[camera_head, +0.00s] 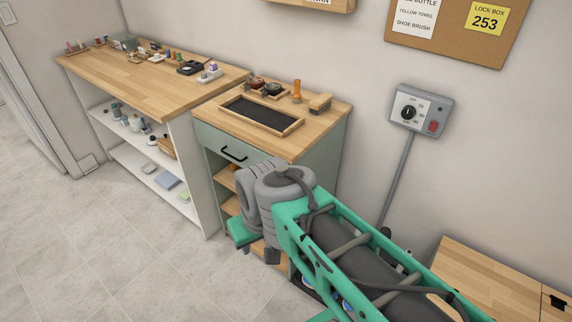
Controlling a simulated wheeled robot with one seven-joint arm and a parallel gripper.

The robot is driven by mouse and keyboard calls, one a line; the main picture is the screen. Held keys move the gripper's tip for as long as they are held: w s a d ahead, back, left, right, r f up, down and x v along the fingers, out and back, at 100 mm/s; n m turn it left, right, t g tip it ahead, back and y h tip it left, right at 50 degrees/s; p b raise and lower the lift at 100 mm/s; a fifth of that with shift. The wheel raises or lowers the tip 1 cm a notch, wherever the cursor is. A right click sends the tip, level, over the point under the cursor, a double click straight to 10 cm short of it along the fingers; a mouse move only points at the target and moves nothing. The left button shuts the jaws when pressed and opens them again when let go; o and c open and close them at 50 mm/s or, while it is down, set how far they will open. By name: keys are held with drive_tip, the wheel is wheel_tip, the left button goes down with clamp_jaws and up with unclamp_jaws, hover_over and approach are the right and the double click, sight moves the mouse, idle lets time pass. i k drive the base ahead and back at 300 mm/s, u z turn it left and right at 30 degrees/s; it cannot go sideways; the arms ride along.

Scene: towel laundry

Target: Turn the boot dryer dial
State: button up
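A grey control box (421,111) is fixed to the wall right of the green cabinet. It carries a round black dial (408,113) on a white face with small marks, too small to read. The dial's pointer setting is hard to make out. A red switch (433,127) sits at the box's lower right. A grey conduit (396,181) runs down from the box and passes behind my arm. My teal and grey arm reaches up from the lower right, below and left of the box, well apart from the dial.
A green cabinet (207,143) with a wooden top bears a black tray (262,115), brushes and tins. A longer wooden bench (150,85) with shelves stands left. A wooden surface (470,270) is at lower right. A cork board (461,50) hangs above. Floor at left is clear.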

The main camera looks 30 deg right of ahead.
sight(409, 112)
drive_tip(key=z, duration=0.75)
drive_tip(key=k, duration=1.1)
drive_tip(key=u, duration=0.7)
drive_tip(key=i, duration=0.5)
drive_tip(key=u, duration=0.1)
